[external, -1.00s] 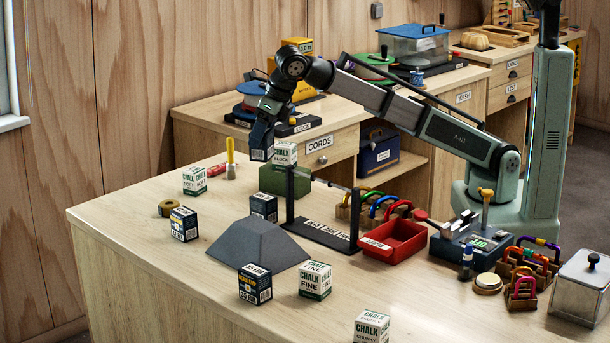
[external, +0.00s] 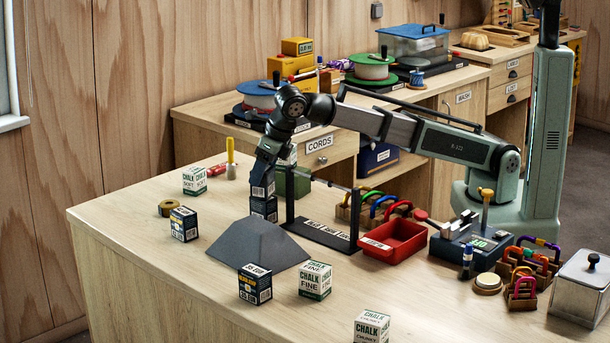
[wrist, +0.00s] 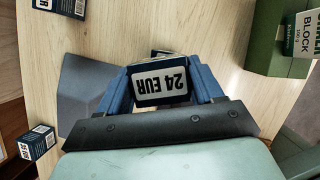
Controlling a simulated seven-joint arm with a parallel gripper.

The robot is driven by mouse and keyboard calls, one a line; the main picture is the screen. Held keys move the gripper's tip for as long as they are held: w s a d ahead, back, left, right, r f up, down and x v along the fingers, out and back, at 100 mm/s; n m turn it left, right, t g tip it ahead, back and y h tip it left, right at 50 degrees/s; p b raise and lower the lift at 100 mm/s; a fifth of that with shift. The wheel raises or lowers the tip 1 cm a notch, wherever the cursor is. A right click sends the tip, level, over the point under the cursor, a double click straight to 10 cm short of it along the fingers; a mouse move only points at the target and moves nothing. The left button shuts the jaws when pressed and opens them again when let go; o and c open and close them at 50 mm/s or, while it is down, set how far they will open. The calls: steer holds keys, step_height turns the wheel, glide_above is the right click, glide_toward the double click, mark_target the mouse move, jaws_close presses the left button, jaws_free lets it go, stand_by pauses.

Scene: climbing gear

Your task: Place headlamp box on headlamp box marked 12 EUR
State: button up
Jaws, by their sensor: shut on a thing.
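My gripper (external: 263,181) points down, its two blue fingers (wrist: 160,90) closed on a dark headlamp box (wrist: 161,84) whose top label reads 24 EUR. In the external view the held box (external: 262,192) is directly above another dark headlamp box (external: 264,209) standing on the table behind the grey wedge-shaped block. A small part of this lower box (wrist: 160,53) shows beyond the held box in the wrist view. Its price is hidden, and I cannot tell whether the two boxes touch. Two more dark headlamp boxes stand at the left (external: 184,224) and front (external: 255,284).
The grey wedge-shaped block (external: 240,247) is close in front of my gripper. A black frame (external: 322,232) stands just to the right, and a green block (external: 278,180) with a chalk box is behind. A red tray (external: 394,240) and chalk boxes (external: 315,281) are farther off.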

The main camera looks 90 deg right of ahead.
steer(key=shift+f, duration=0.15)
steer(key=o, duration=1.1)
steer(key=v, duration=1.2)
